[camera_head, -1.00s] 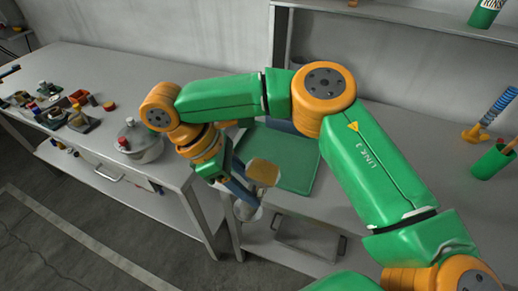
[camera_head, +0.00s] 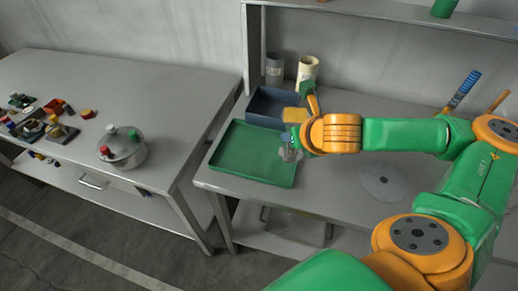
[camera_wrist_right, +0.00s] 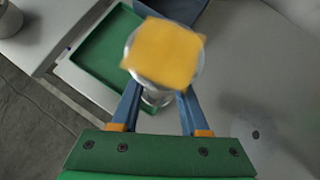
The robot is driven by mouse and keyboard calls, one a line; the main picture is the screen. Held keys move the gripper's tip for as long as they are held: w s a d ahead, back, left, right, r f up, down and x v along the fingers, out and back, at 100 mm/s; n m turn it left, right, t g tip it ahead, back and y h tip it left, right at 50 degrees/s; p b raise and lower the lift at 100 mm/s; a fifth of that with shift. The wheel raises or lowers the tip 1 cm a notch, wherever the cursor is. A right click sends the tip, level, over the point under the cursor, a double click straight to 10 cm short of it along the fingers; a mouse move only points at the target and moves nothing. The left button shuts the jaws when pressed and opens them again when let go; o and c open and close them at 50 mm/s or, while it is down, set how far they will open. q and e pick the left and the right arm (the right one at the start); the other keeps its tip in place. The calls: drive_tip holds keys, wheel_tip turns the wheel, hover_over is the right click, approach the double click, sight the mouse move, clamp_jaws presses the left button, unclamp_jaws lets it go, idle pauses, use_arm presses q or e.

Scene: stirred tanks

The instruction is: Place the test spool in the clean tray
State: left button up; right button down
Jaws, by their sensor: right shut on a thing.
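The test spool (camera_wrist_right: 160,82) is a pale metallic piece with a round flange and an ochre square on its top end. In the right wrist view it stands between the two blue fingers of my right gripper (camera_wrist_right: 160,104), which is shut on it. In the head view the spool (camera_head: 289,154) and my right gripper (camera_head: 297,138) are at the right edge of the green tray (camera_head: 235,163). The tray looks empty and lies on the right bench; its edge also shows in the wrist view (camera_wrist_right: 84,58). I cannot tell the spool's height above it. My left gripper is out of view.
A dark blue bin (camera_head: 262,104) stands behind the tray, with grey (camera_head: 275,68) and cream (camera_head: 307,70) cylinders beyond. A pale disc (camera_head: 384,183) lies right of the tray. A lidded pot (camera_head: 122,150) and several small parts are on the left bench.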

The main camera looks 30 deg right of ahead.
drive_tip(key=w+f, duration=0.3)
drive_tip(key=w, duration=0.1)
drive_tip(key=w+a+f+n+y+p, duration=0.1)
drive_tip(key=w+f, duration=0.2)
drive_tip(key=w+a+f+n, duration=0.1)
drive_tip(key=w+f, duration=0.3)
drive_tip(key=shift+w+t+y, duration=0.3)
drive_tip(key=shift+t, duration=0.1)
drive_tip(key=shift+c, duration=2)
unclamp_jaws()
drive_tip(key=v, duration=1.2)
drive_tip(key=shift+p, duration=0.45)
